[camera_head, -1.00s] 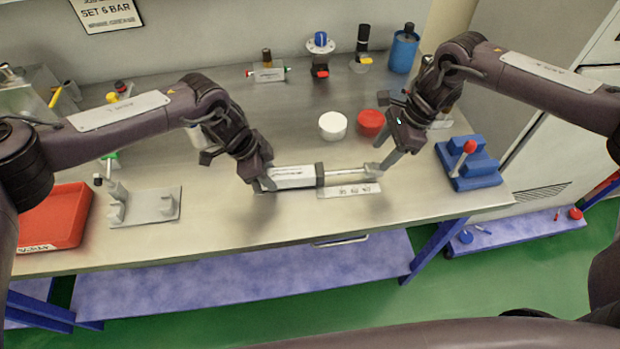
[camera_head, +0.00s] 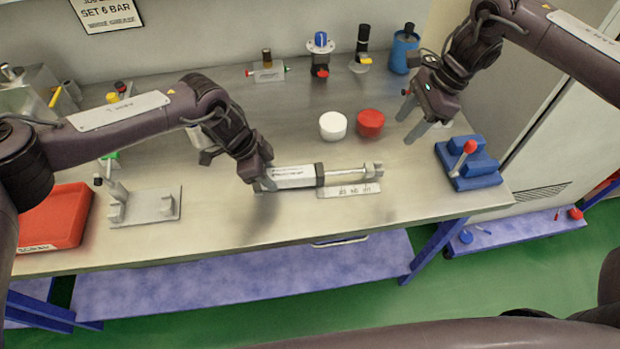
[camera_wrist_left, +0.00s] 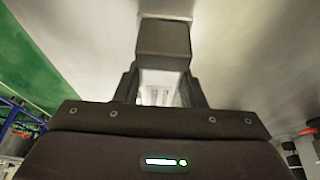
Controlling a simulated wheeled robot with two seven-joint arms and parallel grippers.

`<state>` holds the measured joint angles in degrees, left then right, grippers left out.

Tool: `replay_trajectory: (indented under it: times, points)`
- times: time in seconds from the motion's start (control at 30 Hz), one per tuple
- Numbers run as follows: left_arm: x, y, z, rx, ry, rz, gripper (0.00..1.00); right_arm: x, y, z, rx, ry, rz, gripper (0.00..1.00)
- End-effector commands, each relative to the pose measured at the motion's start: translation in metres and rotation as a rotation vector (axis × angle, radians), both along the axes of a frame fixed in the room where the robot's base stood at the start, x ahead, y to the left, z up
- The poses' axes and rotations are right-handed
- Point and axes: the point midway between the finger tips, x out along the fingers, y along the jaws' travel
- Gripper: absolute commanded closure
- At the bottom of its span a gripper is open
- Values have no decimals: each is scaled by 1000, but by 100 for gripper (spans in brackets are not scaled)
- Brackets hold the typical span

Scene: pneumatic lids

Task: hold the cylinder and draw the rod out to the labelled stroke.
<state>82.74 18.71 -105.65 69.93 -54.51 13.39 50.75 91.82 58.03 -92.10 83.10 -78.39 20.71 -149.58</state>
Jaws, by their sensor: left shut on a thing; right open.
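The cylinder (camera_head: 293,177) lies on the steel bench, a pale body with a dark end cap (camera_head: 320,174). Its rod (camera_head: 345,173) sticks out to the right and ends in a grey rod end (camera_head: 373,170). A label plate (camera_head: 350,190) lies just in front of the rod; its print is too small to read. My left gripper (camera_head: 266,180) is shut on the cylinder's left part. In the left wrist view the cylinder (camera_wrist_left: 158,88) shows between the fingers, with the dark cap beyond. My right gripper (camera_head: 412,118) is open and empty, above the bench, up and right of the rod end.
White (camera_head: 333,126) and red (camera_head: 370,123) round containers stand behind the rod. A blue block with a red-knobbed lever (camera_head: 468,165) is at the right. A red bin (camera_head: 60,220) and grey stand (camera_head: 150,207) are at the left. Several fittings stand along the back.

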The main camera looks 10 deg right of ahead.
Motion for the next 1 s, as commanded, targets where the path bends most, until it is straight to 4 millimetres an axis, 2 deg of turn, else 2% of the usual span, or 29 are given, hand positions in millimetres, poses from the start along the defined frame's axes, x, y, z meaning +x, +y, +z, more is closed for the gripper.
replay_trajectory:
  times: [0.03,0.2,0.57,0.6,0.77,1.0]
  points:
    - [-1,1,-1,2,1,1,84,1,-4,9,1,-4,-1,49]
    - [-1,1,-1,2,1,1,84,0,-12,28,0,-1,1,49]
    - [-1,1,-1,1,1,1,84,-1,-14,34,0,0,1,49]
    - [0,1,-1,1,1,0,60,-1,-14,33,0,0,1,49]
    - [0,0,-1,1,1,0,39,-1,-14,33,0,0,1,49]
    - [0,0,0,0,0,0,38,-1,-14,33,0,0,1,49]
